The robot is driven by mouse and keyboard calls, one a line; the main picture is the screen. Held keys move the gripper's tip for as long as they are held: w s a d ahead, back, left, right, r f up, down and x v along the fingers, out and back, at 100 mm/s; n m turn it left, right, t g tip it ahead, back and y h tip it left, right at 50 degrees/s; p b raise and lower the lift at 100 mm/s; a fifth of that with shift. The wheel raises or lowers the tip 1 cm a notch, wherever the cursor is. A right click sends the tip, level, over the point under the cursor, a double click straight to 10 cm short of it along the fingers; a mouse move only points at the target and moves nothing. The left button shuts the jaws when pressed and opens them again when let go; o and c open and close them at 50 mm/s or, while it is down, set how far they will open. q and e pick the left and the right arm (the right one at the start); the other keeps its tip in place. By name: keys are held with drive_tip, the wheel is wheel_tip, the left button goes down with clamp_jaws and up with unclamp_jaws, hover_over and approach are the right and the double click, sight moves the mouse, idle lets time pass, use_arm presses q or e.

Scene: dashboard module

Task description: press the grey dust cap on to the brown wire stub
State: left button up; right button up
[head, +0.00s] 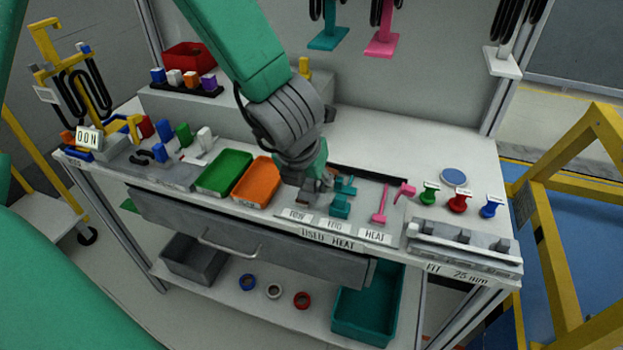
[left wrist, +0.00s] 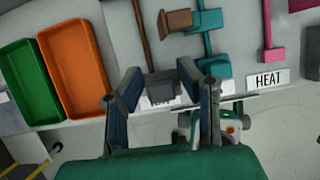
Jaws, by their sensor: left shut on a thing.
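My left gripper (left wrist: 161,82) is shut on the grey dust cap (left wrist: 163,87), a small dark grey block between its two fingers in the left wrist view. The brown wire stub (left wrist: 141,32) is a thin brown strip beyond the cap, with a brown block (left wrist: 176,20) beside it. The strip's near end meets the cap's edge in the picture; I cannot tell whether they touch. In the head view my left gripper (head: 311,190) is low over the bench at the label strip, and it hides most of the stub and cap. My right gripper is not in view.
Teal (head: 341,201) and pink (head: 382,208) wire pieces lie right of my gripper. Orange (head: 257,180) and green (head: 224,172) trays stand to its left. A grey slotted block (head: 462,243) and several coloured knobs are further right.

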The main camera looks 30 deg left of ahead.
use_arm(q)
drive_tip(key=shift+a+f, duration=0.1)
drive_tip(key=shift+a, duration=0.3)
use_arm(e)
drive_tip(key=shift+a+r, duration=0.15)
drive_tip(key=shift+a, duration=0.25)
use_arm(q)
drive_tip(key=shift+d, duration=0.1)
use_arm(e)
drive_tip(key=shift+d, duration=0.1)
use_arm(q)
drive_tip(key=shift+d, duration=0.1)
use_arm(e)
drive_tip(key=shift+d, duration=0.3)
use_arm(q)
drive_tip(key=shift+a, duration=0.2)
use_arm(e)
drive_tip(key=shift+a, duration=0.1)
use_arm(q)
drive_tip(key=shift+a, duration=0.25)
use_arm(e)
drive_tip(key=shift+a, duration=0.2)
use_arm(q)
drive_tip(key=shift+f, duration=0.15)
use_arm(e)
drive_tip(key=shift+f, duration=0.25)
